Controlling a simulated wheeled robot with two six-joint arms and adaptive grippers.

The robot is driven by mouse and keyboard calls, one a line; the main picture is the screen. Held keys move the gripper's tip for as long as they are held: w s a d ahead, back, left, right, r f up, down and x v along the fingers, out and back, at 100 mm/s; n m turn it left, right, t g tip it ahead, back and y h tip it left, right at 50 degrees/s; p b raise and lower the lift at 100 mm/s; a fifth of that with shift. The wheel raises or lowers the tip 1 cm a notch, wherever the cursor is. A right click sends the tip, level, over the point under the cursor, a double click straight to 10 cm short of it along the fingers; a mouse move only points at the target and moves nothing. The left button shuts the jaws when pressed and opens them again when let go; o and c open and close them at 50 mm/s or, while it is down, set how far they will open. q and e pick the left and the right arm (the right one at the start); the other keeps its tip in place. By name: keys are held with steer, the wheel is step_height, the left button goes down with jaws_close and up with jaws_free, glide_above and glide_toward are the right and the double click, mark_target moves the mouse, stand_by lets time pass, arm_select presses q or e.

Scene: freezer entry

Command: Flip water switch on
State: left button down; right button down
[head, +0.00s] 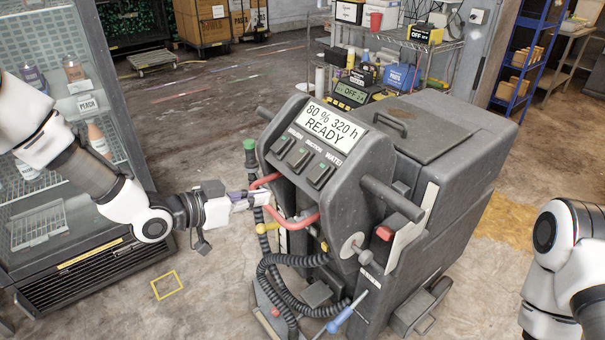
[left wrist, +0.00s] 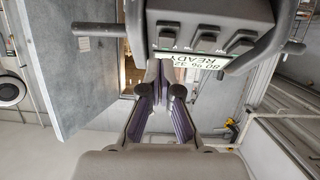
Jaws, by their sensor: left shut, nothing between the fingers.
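The water switch (head: 320,175) is the rightmost of three dark rocker switches on the floor machine's panel, under the label WATER. The suction switch (head: 299,160) and another switch (head: 281,145) are to its left. The row of switches also shows in the left wrist view (left wrist: 205,38), above my fingers. My left gripper (head: 262,198) is shut and empty, left of the panel and lower than the switches, beside the red handle. Its fingers also show in the left wrist view (left wrist: 161,100). I cannot tell the switch positions. My right gripper is out of view.
The grey floor machine (head: 440,135) has a display (head: 324,121) reading 80 % 320 h READY, a red handle (head: 298,222) and black hoses (head: 275,285). A glass-door freezer (head: 95,255) stands at the left. Shelves (head: 450,50) stand behind. Floor between freezer and machine is open.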

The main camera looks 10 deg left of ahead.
arm_select(q)
steer(key=shift+t, duration=0.4)
steer(key=r, duration=0.4)
steer(key=shift+w+a+r, duration=0.25)
steer(key=shift+w+r, duration=0.05)
steer(key=shift+w, duration=0.05)
steer(key=shift+w, duration=0.1)
steer(key=p, duration=0.2)
glide_toward(316, 175)
steer(key=w+d+r, duration=0.2)
steer(key=w+d, duration=0.1)
steer(key=w, duration=0.1)
steer(key=f, duration=0.2)
steer(key=shift+w+d+f, duration=0.1)
steer(key=shift+w+f, duration=0.2)
steer(key=shift+w+d+f, duration=0.1)
steer(key=shift+w+f, duration=0.15)
steer(key=shift+f, duration=0.25)
